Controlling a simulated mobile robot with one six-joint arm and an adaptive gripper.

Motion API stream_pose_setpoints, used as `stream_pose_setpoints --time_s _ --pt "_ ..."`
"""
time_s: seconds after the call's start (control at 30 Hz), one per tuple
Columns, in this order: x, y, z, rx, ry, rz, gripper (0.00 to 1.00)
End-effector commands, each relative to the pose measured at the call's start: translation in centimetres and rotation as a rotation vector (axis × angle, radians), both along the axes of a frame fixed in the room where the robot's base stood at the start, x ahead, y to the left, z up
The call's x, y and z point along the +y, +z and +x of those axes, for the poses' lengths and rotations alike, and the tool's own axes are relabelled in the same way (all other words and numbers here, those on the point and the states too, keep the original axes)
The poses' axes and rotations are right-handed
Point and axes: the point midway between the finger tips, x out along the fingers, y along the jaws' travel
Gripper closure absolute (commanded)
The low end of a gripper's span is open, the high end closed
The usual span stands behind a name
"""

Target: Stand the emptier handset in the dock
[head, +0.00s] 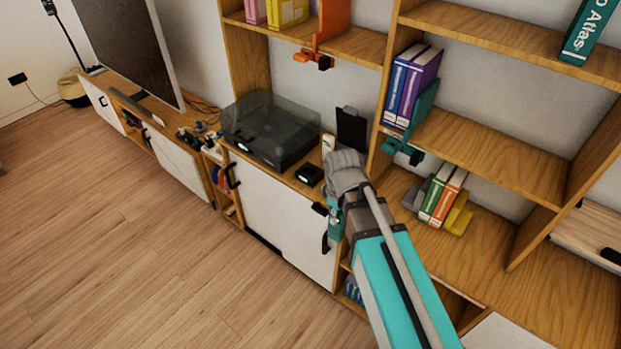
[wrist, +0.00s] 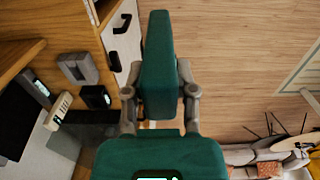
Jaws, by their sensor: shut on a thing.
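My gripper (head: 334,218) is low in front of the cabinet's front edge in the head view. A grey block with a dark recess (wrist: 77,68), possibly the dock, is nearer the cabinet edge. Charge levels are too small to read.
A small black box (head: 309,174) stands near the cabinet edge. A turntable with a clear lid (head: 270,130) is left of it, and a dark upright panel (head: 351,131) is behind. White doors with dark handles (head: 280,220) lie below. Open floor (head: 120,240) is left.

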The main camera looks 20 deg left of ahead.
Motion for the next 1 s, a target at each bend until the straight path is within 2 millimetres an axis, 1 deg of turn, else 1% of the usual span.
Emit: stream_pose_setpoints --time_s 0.33,0.63,1.0 --pt "-0.28 0.00 0.13 0.000 -0.005 0.000 1.00" --pt "-0.96 0.00 0.45 0.000 -0.018 0.000 1.00" --pt "-0.95 0.00 0.46 0.000 -0.018 0.000 1.00"
